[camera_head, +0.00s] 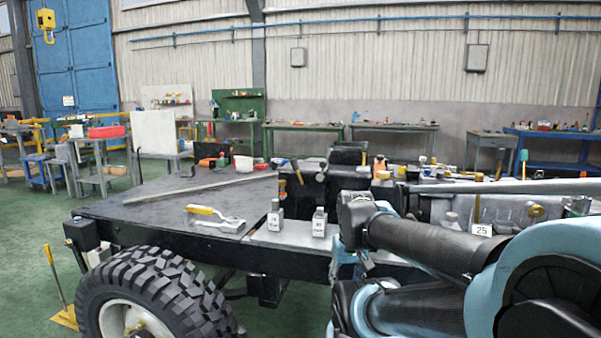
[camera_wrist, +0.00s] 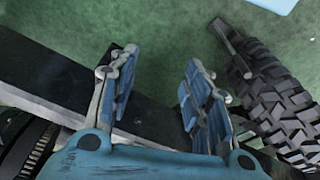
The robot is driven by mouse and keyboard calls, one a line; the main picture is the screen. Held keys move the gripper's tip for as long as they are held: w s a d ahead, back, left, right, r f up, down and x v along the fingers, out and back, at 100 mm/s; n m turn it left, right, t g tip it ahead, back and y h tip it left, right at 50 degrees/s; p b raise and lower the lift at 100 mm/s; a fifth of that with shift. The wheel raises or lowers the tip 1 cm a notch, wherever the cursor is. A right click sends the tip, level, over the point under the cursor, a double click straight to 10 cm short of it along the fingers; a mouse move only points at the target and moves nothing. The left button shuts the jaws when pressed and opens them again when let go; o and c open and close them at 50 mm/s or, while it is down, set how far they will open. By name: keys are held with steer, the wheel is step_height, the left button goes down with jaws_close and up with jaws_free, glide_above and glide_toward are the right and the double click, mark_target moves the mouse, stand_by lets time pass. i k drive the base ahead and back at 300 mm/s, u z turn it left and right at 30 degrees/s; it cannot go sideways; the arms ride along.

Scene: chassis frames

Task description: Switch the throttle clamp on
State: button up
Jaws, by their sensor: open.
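A clamp with a yellow handle (camera_head: 205,211), likely the throttle clamp, lies on the front edge of the dark chassis deck, left of centre in the head view. Its handle lies low and nearly flat over a grey metal body. I cannot tell its switch state from this. My gripper (camera_wrist: 160,72) is open and empty in the wrist view, its blue fingers apart over green floor and a dark beam. In the head view my gripper (camera_head: 349,262) is partly hidden at the chassis front edge, to the right of the clamp. The clamp is not recognisable in the wrist view.
A large tyre (camera_head: 155,292) stands below the deck's left front; a tyre (camera_wrist: 268,95) also shows at right in the wrist view. Two small grey blocks (camera_head: 275,217) (camera_head: 319,222) stand right of the clamp. A long bar (camera_head: 200,188) lies behind it.

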mark_target(294, 163)
steer(key=u, duration=2.65)
steer(key=i, duration=0.65)
steer(key=z, duration=2.2)
